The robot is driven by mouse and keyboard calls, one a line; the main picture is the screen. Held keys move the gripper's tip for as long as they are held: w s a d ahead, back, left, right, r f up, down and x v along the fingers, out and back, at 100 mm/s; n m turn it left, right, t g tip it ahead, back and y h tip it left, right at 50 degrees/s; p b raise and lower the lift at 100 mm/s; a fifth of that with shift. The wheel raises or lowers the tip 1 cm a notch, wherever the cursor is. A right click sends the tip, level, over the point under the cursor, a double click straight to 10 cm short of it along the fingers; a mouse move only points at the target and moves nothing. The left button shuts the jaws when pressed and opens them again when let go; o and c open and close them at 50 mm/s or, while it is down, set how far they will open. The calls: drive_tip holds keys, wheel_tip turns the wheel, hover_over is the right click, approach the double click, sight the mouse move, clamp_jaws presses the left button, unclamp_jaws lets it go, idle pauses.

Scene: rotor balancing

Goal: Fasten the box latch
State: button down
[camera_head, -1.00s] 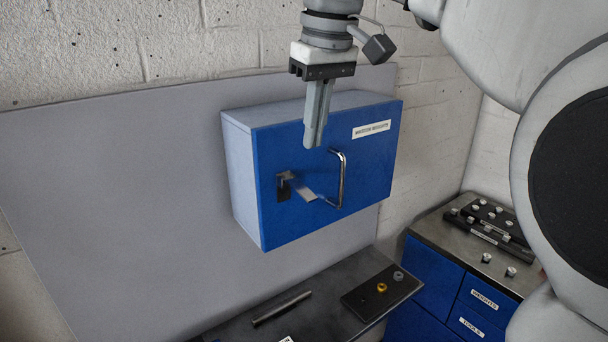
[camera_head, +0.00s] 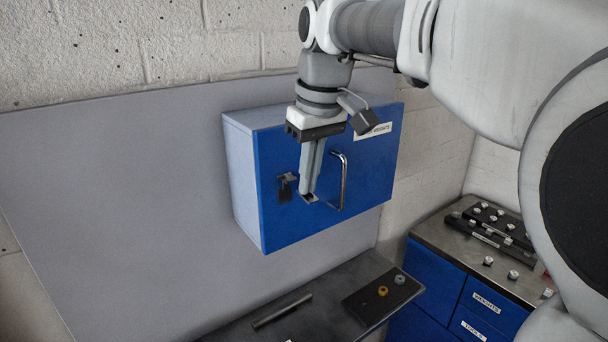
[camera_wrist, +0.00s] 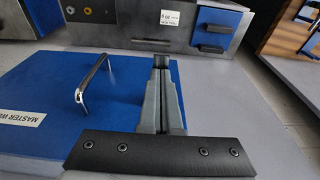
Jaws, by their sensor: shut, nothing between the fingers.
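The blue-fronted box (camera_head: 270,225) hangs on the grey wall panel, with its door shut against the box body. The latch (camera_head: 287,188) is on the left part of the door; its metal lever (camera_head: 310,198) points right toward the door handle. My gripper (camera_head: 306,196) is shut and empty, pointing down, with its fingertips at the lever's free end, in front of the door. I cannot tell whether they touch it. In the wrist view my gripper (camera_wrist: 161,62) hides the latch; the blue door (camera_wrist: 45,90) lies to its left.
A metal bar handle (camera_head: 343,182) stands out from the door just right of my fingers; it also shows in the wrist view (camera_wrist: 92,78). A dark bench (camera_head: 335,290) with a rod and small weights lies below. Blue drawers (camera_head: 430,275) stand at the right.

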sight(313, 199)
drive_tip(key=shift+f, duration=0.1)
drive_tip(key=shift+s+d+f+t+b, duration=0.1)
drive_tip(key=shift+t+b, duration=0.2)
drive_tip(key=shift+b, duration=0.5)
drive_tip(key=shift+f+b, duration=0.15)
drive_tip(key=shift+b, duration=0.2)
drive_tip(key=f+t+b, duration=0.1)
drive_tip(key=b, duration=0.2)
drive_tip(key=f+t+y+b, duration=0.1)
drive_tip(key=b, duration=0.2)
drive_tip(key=y+b, duration=0.1)
drive_tip(key=b, duration=0.2)
drive_tip(key=shift+s+d+f+t, duration=0.25)
drive_tip(key=shift+s+f+t, duration=0.1)
drive_tip(key=shift+f+t, duration=0.05)
drive_tip(key=f+t+y+b, duration=0.1)
drive_tip(key=t+b, duration=0.1)
drive_tip(key=b, duration=0.4)
drive_tip(key=t+y+b, duration=0.2)
drive_tip(key=b, duration=0.4)
drive_tip(key=shift+w+a+f, duration=0.1)
drive_tip(key=shift+f, duration=0.3)
drive_tip(key=shift+r, duration=0.1)
drive_tip(key=shift+r+p, duration=0.7)
